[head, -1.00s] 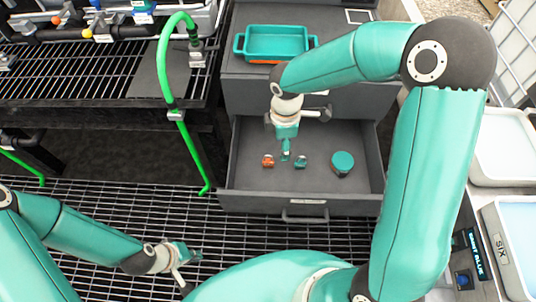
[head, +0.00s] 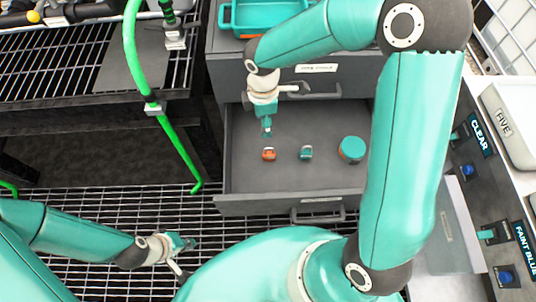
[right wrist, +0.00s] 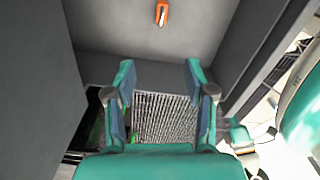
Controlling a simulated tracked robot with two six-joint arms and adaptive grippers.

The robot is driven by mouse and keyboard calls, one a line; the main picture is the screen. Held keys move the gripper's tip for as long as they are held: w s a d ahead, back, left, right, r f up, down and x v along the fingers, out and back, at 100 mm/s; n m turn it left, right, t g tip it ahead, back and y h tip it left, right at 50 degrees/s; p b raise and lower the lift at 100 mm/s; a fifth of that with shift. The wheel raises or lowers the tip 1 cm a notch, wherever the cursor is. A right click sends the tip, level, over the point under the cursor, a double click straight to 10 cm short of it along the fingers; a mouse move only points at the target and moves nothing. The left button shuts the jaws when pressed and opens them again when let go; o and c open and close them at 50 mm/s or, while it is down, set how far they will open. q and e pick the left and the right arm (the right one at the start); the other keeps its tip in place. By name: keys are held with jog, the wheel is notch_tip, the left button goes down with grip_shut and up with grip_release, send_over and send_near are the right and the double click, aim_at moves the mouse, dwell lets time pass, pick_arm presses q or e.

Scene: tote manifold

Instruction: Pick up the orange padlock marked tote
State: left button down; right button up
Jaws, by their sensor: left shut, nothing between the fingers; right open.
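The orange padlock (head: 268,154) lies on the floor of the open grey drawer (head: 325,180), toward its left side. It also shows in the right wrist view (right wrist: 162,13) at the top, beyond the fingers; any marking on it is too small to read. My right gripper (head: 267,130) points down over the drawer, just behind the orange padlock in the head view. In the right wrist view my right gripper (right wrist: 160,100) is open and empty. My left gripper (head: 188,255) is shut and empty over the floor grating, left of the drawer.
A teal padlock (head: 306,152) and a round teal object (head: 351,149) lie right of the orange padlock. Drawer walls surround them. A teal tray (head: 262,16) stands on the cabinet top. A green hose (head: 177,145) hangs to the left.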

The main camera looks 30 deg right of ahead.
aim_at(265, 150)
notch_tip(265, 150, down, 17)
jog(key=b, duration=0.2)
jog(key=shift+d+r+b, duration=0.15)
jog(key=shift+r+b, duration=0.05)
jog(key=shift+b, duration=0.2)
grip_shut()
